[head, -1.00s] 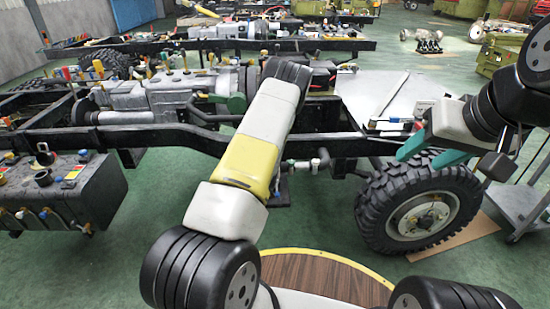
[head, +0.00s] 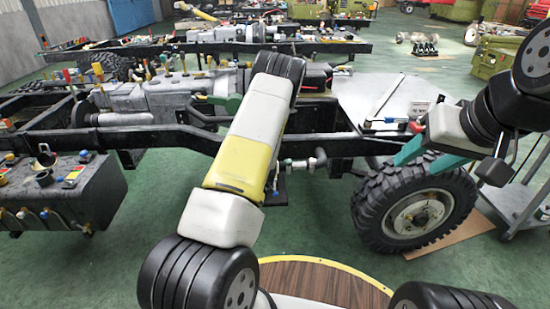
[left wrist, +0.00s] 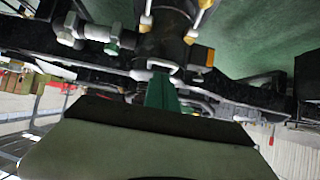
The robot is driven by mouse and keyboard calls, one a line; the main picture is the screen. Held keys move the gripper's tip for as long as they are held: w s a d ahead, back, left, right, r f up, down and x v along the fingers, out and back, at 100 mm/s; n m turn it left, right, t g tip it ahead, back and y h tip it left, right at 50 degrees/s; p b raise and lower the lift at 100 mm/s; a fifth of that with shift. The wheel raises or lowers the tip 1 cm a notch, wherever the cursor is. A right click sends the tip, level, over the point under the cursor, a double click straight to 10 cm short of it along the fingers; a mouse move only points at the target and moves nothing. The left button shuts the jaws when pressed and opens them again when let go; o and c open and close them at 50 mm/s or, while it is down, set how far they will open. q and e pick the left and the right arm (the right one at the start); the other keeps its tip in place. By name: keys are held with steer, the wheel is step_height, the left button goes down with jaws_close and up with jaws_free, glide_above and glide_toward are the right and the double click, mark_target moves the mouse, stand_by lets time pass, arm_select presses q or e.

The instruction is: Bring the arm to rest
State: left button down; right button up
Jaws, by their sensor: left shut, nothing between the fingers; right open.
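My left arm (head: 237,160) rises from the lower middle of the head view and crosses in front of the chassis frame (head: 170,137). I cannot clearly make out its gripper in that view. In the left wrist view my left gripper (left wrist: 163,92) shows its green fingers together, with nothing between them. They point towards a dark cylindrical part (left wrist: 165,45) with pale and yellow fittings; whether they touch it I cannot tell. My right gripper (head: 416,163) is at the right of the head view, green fingers apart and empty, in front of the chassis and above the tyre.
A black-treaded wheel (head: 412,217) stands below the right gripper. A grey trolley (head: 515,205) is at the right edge. A dark tank with fittings (head: 65,200) is at the left. A pale flat panel (head: 370,95) lies behind the right gripper. Green floor (head: 105,280) is open at lower left.

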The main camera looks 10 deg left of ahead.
arm_select(q)
steer(key=s+d+f, duration=0.2)
steer(key=s+f, duration=0.2)
steer(key=s, duration=0.3)
steer(key=s+d+r+g+h, duration=0.1)
steer(key=s+d+r, duration=0.1)
steer(key=r, duration=0.7)
steer(key=s+d+r+h, duration=0.1)
steer(key=d+r, duration=0.2)
steer(key=r, duration=0.7)
steer(key=s+d+r+g+h, duration=0.1)
steer(key=s+d+r+h, duration=0.1)
steer(key=r, duration=0.7)
steer(key=s+d+r+m+g, duration=0.1)
steer(key=s+r, duration=0.4)
steer(key=s, duration=0.4)
steer(key=s+d+r+m+h, duration=0.1)
steer(key=s+r, duration=0.4)
steer(key=s, duration=0.5)
steer(key=s+d+r+m+g, duration=0.1)
steer(key=s+r+m, duration=0.1)
steer(key=s+r, duration=0.3)
steer(key=s, duration=0.4)
steer(key=shift+s+d+g, duration=0.2)
steer(key=shift+d+g, duration=0.1)
steer(key=shift+w, duration=0.15)
